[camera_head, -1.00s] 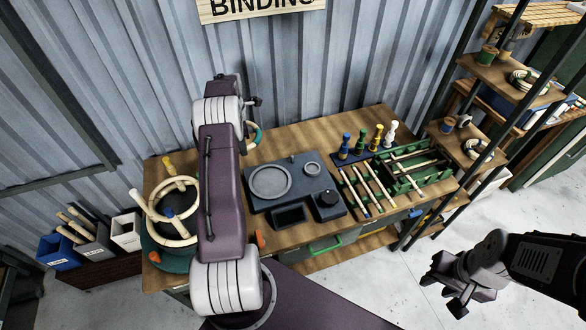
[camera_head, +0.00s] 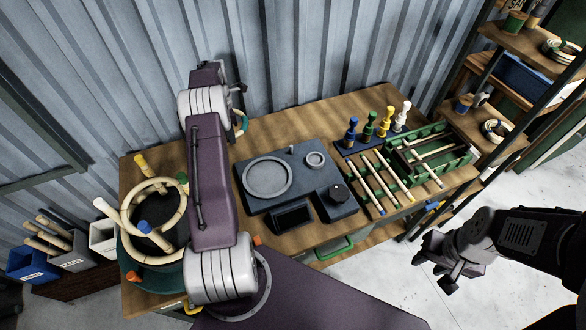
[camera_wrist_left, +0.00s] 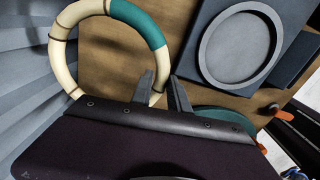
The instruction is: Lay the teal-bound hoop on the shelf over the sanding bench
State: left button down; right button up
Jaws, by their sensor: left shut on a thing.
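The teal-bound hoop is a cream ring with dark bands and one teal-wrapped stretch. In the left wrist view the hoop (camera_wrist_left: 64,50) shows large at the upper left, over the bench. My left gripper (camera_wrist_left: 163,93) is shut on its lower right side. In the head view only a teal bit of the hoop (camera_head: 243,123) shows beside my left arm, which hides the rest and the jaws. My right gripper (camera_head: 437,271) is empty, its fingers apart, over the floor at the lower right. I see no sanding bench that I can identify.
The wooden bench (camera_head: 290,110) carries a grey fixture (camera_head: 300,190), coloured pegs, a green rack (camera_head: 440,155) with sticks, and cream rings on a round green base (camera_head: 150,278) at left. An open shelf unit (camera_head: 490,95) stands at right. Bare floor lies before it.

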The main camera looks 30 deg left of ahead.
pick_arm(q)
jog(key=shift+s+r, duration=0.1)
jog(key=shift+s, duration=0.25)
jog(key=s+f, duration=0.2)
jog(key=s, duration=0.1)
jog(key=s+a+f+p, duration=0.1)
jog(key=s+f, duration=0.1)
jog(key=s, duration=0.2)
jog(key=s+f+p, duration=0.1)
jog(key=s+f, duration=0.1)
jog(key=s, duration=0.2)
jog(key=shift+a+f, duration=0.2)
jog(key=shift+f, duration=0.15)
notch_tip(320, 180, down, 4)
jog(key=shift+r+p, duration=0.2)
jog(key=shift+p, duration=0.35)
jog(key=shift+f, duration=0.35)
jog(key=c, duration=1.5)
grip_release()
jog(key=shift+c, duration=0.2)
